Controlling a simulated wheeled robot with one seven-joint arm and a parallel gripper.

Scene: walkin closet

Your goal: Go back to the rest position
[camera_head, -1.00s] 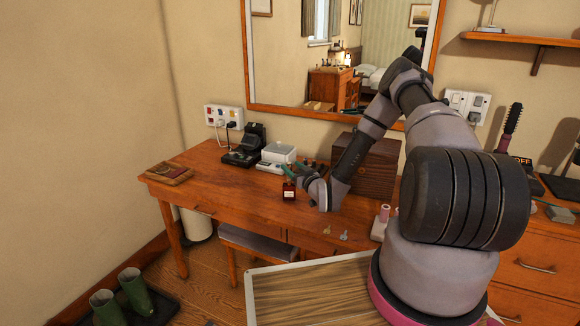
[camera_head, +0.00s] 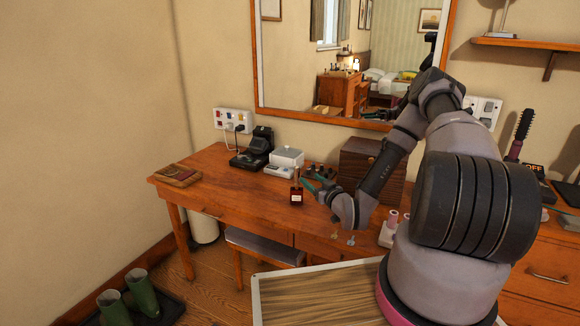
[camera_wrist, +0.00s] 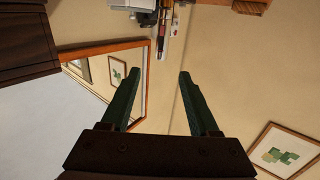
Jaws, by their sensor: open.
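The fingers are near a small dark red bottle (camera_head: 297,190) with a pale label, which stands upright on the desk. In the wrist view my gripper (camera_wrist: 156,88) shows two green fingers spread apart with nothing between them. The wall, a mirror and a framed picture (camera_wrist: 282,152) lie beyond them.
A black device (camera_head: 254,150), a white box (camera_head: 287,157) and a dark wooden chest (camera_head: 372,166) stand along the desk's back. Two small keys lie near the front edge below my arm. A pink-and-white item (camera_head: 391,228) stands right of them. Green boots (camera_head: 143,290) stand on the floor.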

